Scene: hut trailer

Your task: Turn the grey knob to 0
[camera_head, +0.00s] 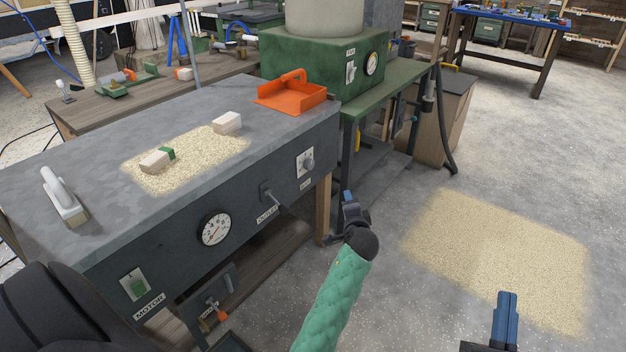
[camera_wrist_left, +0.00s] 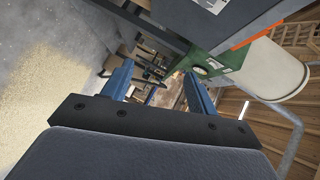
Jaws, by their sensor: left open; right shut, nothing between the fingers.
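The grey knob (camera_head: 308,164) sits on a pale square plate on the front face of the dark grey bench (camera_head: 100,225), near its right end. Its pointer and scale are too small to read. My left gripper (camera_head: 350,202) is to the right of the knob and lower in the picture, apart from it. In the left wrist view its two blue fingers (camera_wrist_left: 157,72) are spread with nothing held between them. My right gripper (camera_head: 506,305) is shut and empty over the floor at the lower right.
The bench front also carries a grey lever (camera_head: 272,196), a round gauge (camera_head: 215,229) and a green switch (camera_head: 134,285). An orange tray (camera_head: 290,97), wooden blocks and sawdust lie on top. A green machine (camera_head: 325,58) stands behind. Open floor with sawdust (camera_head: 500,250) lies right.

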